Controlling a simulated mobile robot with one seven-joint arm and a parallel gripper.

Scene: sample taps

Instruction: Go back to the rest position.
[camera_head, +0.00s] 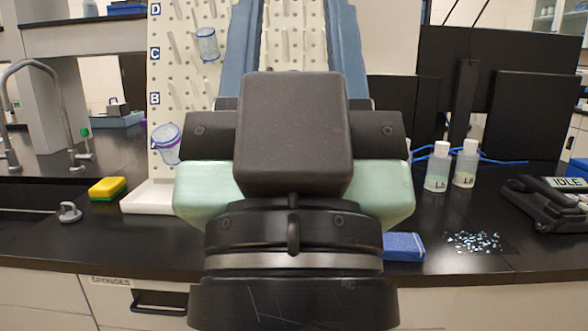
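My gripper (294,25) is seen from behind in the head view, large and near the centre. Its black and pale green body (390,195) covers the middle of the counter. Two long blue-grey fingers reach up towards the top edge, one on each side, with a wide gap between them. Pegboard shows through the gap and I see nothing held there. The fingertips are at or beyond the top edge of the picture.
The white pegboard (172,80) stands behind, with a clear beaker (207,45) and another vessel (165,140) on it. On the black counter are a yellow-green sponge (107,188), a blue sponge (404,247), bottles (438,168) (465,164), scattered fragments (474,242) and a device reading IDLE (550,200).

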